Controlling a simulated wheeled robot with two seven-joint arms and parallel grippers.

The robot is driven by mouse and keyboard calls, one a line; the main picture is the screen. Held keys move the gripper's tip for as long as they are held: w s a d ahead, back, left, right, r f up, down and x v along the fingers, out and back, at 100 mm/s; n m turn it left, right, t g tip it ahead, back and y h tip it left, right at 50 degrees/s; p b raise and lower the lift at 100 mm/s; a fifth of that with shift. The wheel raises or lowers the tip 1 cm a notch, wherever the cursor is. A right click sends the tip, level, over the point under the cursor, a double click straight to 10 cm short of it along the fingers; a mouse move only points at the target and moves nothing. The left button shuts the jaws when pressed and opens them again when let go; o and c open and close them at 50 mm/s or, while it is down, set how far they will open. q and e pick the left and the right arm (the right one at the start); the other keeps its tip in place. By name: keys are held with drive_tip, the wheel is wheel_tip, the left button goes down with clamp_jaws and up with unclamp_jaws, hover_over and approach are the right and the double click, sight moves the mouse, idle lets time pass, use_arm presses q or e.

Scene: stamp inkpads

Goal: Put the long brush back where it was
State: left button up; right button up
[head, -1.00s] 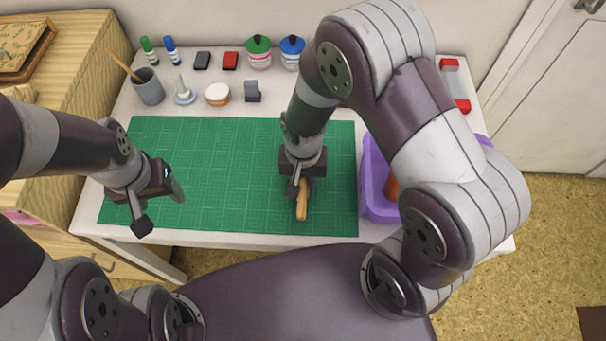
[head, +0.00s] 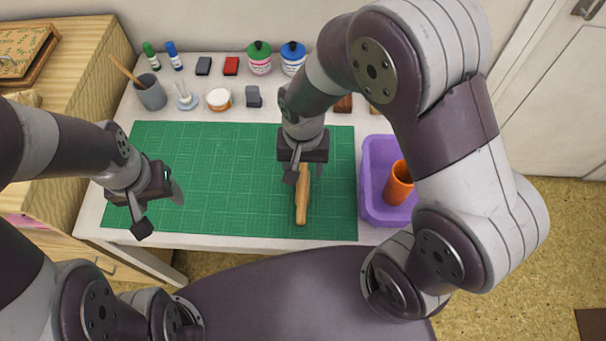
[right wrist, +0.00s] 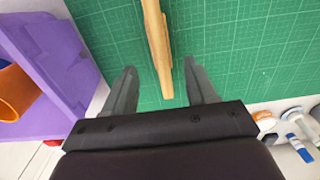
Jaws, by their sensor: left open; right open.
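A long wooden piece, which looks like the long brush (head: 302,203), lies on the green mat (head: 225,190), near its right side. My right gripper (head: 298,177) is open at its far end. In the right wrist view the wooden piece (right wrist: 157,45) runs between the two spread fingers of the right gripper (right wrist: 160,78), with gaps on both sides. Whether its far end has bristles is hidden. My left gripper (head: 160,212) is open and empty over the left part of the mat.
A purple tray (head: 368,190) with an orange cup (head: 398,184) stands right of the mat. A grey cup (head: 151,95) holding a thin wooden stick stands at the back left. Markers, ink pads and jars (head: 259,60) line the back. The mat's middle is clear.

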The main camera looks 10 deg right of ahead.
sight(305, 180)
drive_tip(key=s+d+r+n+t, duration=0.1)
drive_tip(key=s+d+r+n, duration=0.2)
drive_tip(key=d+r, duration=0.3)
drive_tip(key=d, duration=0.2)
drive_tip(key=shift+s+d+r, duration=0.3)
drive_tip(key=shift+d+r, duration=0.05)
drive_tip(key=shift+r, duration=0.05)
wheel_tip(305, 180, up, 4)
drive_tip(key=p, duration=0.4)
drive_tip(key=shift+r+p, duration=0.15)
drive_tip(key=shift+p, duration=0.15)
